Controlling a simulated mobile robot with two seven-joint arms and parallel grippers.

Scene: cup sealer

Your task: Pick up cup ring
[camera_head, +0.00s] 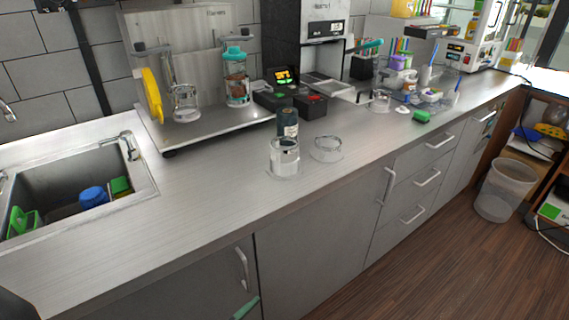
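A low, clear ring-shaped piece (327,149) lies on the grey counter right of the middle; it looks like the cup ring, though its transparency makes its exact shape hard to tell. A taller clear cup (285,160) stands upright just left of it, with a small gap between them. A dark bottle (288,123) stands close behind the cup. A dark rounded shape at the bottom left corner is too cut off to identify.
A sink (70,178) is set in the counter at left. Behind stand a metal platform (215,125) with glass vessels, a dark device (285,98) and a tall machine (325,55). Small items crowd the right back, including a green object (421,116). The front counter is mostly bare.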

